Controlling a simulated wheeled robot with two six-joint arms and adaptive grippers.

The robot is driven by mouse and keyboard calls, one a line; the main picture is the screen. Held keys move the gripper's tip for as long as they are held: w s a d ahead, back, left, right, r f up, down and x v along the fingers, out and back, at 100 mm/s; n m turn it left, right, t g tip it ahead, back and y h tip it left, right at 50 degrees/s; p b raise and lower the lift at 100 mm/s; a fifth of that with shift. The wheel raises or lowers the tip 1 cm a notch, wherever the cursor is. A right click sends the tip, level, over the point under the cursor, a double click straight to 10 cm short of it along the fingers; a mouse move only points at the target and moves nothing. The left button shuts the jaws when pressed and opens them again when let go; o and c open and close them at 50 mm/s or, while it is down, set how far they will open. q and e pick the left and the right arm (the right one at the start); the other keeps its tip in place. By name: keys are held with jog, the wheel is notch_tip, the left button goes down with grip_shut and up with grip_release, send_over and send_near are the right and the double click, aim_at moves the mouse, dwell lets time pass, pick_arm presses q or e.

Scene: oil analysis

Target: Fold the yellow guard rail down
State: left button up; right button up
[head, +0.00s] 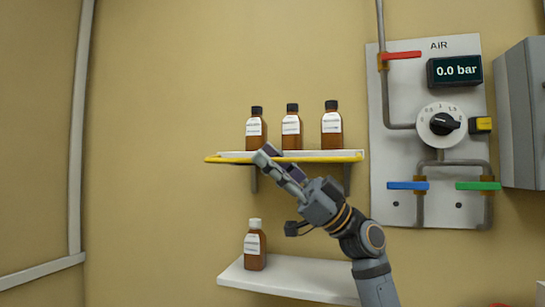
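The yellow guard rail (320,159) runs along the front of the upper white shelf (335,153). It lies low, about level with the shelf board, and the bottles behind it show almost down to their bases. My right gripper (266,153) reaches up from the lower right, with its fingertips in front of the rail left of its middle. The fingers hide a short part of the rail. They look close together, but I cannot tell whether they touch or hold the rail. My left gripper is not in view.
Brown bottles stand on the upper shelf: left (256,130), middle (291,130) and right (331,125). Another bottle (254,250) stands on the lower shelf (290,278). An air panel (460,145) with valves and a grey box (525,110) are at right. Left wall is clear.

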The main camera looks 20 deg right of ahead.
jog(key=shift+a, duration=0.1)
grip_shut()
jog(key=shift+s+r+m+t, duration=0.1)
jog(key=shift+m+t, duration=0.5)
jog(key=shift+t, duration=0.1)
jog(key=shift+r+m+t, duration=0.25)
jog(key=shift+m+t, duration=0.35)
jog(key=shift+m, duration=0.2)
jog(key=m+t+h, duration=0.1)
jog(key=m, duration=0.1)
jog(key=r+m+t+p, duration=0.1)
jog(key=m+t, duration=0.1)
jog(key=shift+r+t+h, duration=0.15)
jog(key=shift+t+h, duration=0.15)
jog(key=shift+h, duration=0.1)
jog(key=m+t+h+p, duration=0.1)
jog(key=m+t, duration=0.1)
jog(key=shift+r+m, duration=0.15)
jog(key=shift+m, duration=0.15)
jog(key=shift+o, duration=0.3)
grip_release()
